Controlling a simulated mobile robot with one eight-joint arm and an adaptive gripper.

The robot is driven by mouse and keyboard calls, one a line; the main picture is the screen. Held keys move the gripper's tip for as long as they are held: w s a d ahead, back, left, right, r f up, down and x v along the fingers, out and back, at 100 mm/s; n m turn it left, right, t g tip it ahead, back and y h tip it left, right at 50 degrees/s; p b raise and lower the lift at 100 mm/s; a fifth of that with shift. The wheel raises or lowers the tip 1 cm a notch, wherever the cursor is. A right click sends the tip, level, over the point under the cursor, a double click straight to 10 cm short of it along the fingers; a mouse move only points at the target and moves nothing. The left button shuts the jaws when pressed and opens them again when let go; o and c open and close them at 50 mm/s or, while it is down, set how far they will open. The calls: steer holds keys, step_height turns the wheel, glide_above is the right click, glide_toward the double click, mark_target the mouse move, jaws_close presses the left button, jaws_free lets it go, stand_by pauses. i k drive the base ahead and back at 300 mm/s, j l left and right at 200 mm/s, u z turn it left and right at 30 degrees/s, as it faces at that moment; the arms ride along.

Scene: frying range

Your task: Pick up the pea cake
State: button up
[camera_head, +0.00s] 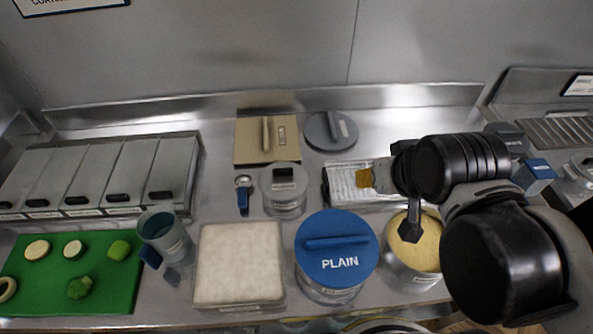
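On the green board (40,300) at the left lie several food pieces. A smooth green piece (119,250) at the board's right may be the pea cake; I cannot tell for sure. A lumpy green piece (80,287) lies in front of it. A green-edged pale slice (73,249) and a pale disc (37,249) lie to its left. My gripper (377,178) is far to the right, above a ridged metal tray (343,187). A small orange-brown piece (364,177) shows at its tip; I cannot tell whether it is held. The finger opening is hidden.
A blue-grey cup (165,236) stands right of the board. A pale, flour-like tray (239,262), blue-lidded PLAIN tub (337,240) and crumb-filled pot (416,244) line the front. Lidded bins (125,168) stand behind the board. A glass jar (284,190) stands mid-counter.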

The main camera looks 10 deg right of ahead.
mark_target(119, 250)
steer(key=u, duration=1.95)
